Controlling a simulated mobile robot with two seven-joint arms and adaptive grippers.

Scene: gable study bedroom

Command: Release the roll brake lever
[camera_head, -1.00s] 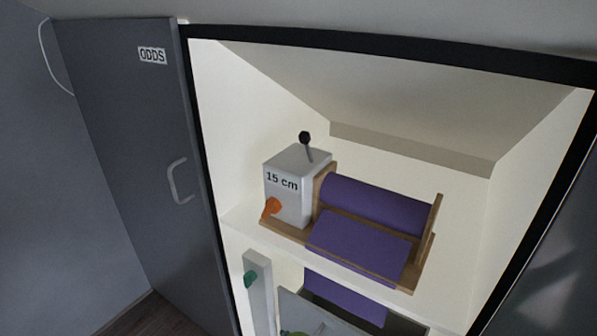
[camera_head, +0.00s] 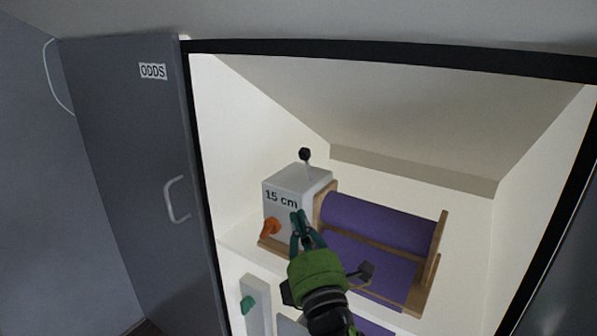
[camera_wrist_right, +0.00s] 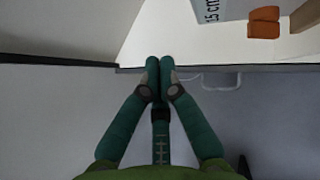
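A lever with a black knob (camera_head: 305,154) stands nearly upright on top of the pale grey box labelled "15 cm" (camera_head: 285,190). An orange handle (camera_head: 270,227) sticks out of the box's front; it also shows in the right wrist view (camera_wrist_right: 264,22). The purple roll (camera_head: 380,222) lies in a wooden frame right of the box. My green right gripper (camera_head: 301,220) is in front of the box, below the lever and right of the orange handle. In the right wrist view its fingertips (camera_wrist_right: 160,66) are together with nothing between them. My left gripper is not in view.
The roll unit stands on a white cupboard shelf (camera_head: 236,245) under a sloping ceiling. A grey door labelled "ODDS" (camera_head: 125,150) stands open at left. A black frame (camera_head: 390,52) edges the opening.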

